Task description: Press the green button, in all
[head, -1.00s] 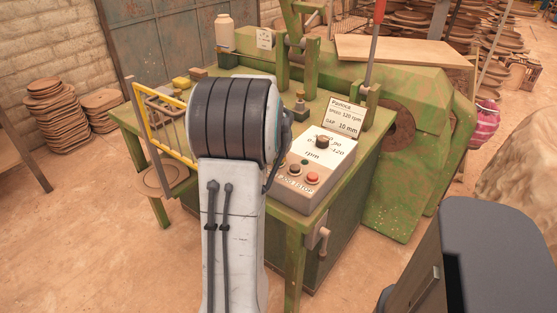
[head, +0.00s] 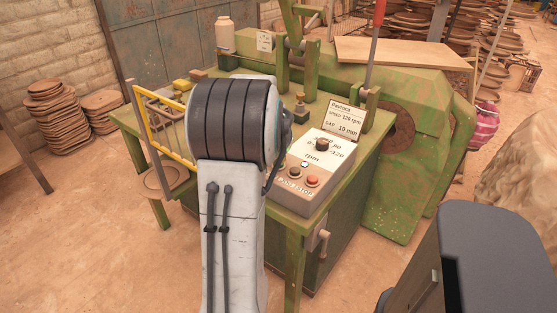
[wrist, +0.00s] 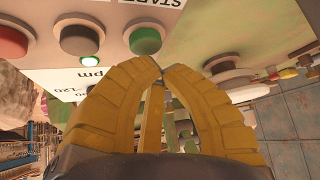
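The control box (head: 303,192) stands on the front corner of the green machine table, with a knob (head: 322,145), a dark round button (head: 295,172) and a red button (head: 312,180). In the wrist view the panel appears upside down: a red button (wrist: 12,40), a dark round button (wrist: 80,40) and a bright green round piece in a pale ring (wrist: 145,40) sit in a row. Contact is not visible. My arm hides the gripper in the head view.
A card (head: 343,120) stands behind the control box. A yellow-framed guard (head: 155,125) is left of my arm, and an upright red-handled lever (head: 380,12) rises at the back. Stacked brown discs (head: 45,105) stand on the left floor. Front floor is open.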

